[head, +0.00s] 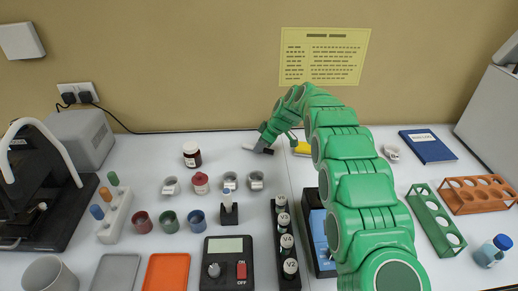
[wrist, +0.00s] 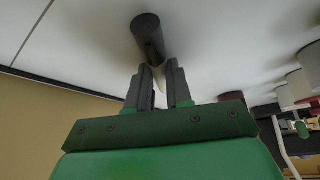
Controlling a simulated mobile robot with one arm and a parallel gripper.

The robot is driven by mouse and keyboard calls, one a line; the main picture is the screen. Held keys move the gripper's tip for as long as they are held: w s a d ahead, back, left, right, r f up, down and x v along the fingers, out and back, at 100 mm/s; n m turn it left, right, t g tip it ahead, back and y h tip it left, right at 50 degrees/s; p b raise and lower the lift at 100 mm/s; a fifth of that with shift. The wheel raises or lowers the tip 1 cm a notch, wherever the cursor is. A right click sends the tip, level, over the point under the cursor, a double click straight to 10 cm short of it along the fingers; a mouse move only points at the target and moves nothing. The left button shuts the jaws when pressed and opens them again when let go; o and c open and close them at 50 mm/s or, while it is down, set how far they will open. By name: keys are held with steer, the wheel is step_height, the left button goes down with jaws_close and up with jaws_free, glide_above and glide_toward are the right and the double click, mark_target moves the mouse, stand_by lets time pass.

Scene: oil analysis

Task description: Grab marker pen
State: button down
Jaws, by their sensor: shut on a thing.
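The marker pen shows in the wrist view as a dark cylinder (wrist: 148,36) with a paler part running between the fingers. My gripper (wrist: 160,72) is shut on that paler part, and the dark end sticks out beyond the fingertips. In the head view my gripper (head: 264,143) is at the back of the table, left of the yellow object. A small white and dark piece shows by the fingertips there, too small to make out well. I cannot tell whether the pen touches the table.
A yellow object (head: 302,148) lies just right of my gripper. A dark-red jar (head: 192,155) and several small cups stand to the left. A blue book (head: 428,146) and green rack (head: 436,219) are on the right. The back-left table is fairly clear.

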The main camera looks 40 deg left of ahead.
mark_target(254, 146)
steer(key=shift+r, duration=0.1)
steer(key=shift+r, duration=1.5)
steer(key=shift+s+d+r, duration=0.25)
steer(key=shift+d+r, duration=0.1)
steer(key=shift+r, duration=0.15)
steer(key=s+d+r, duration=0.8)
steer(key=d, duration=0.2)
steer(key=shift+s+r, duration=0.2)
steer(key=shift+r, duration=0.2)
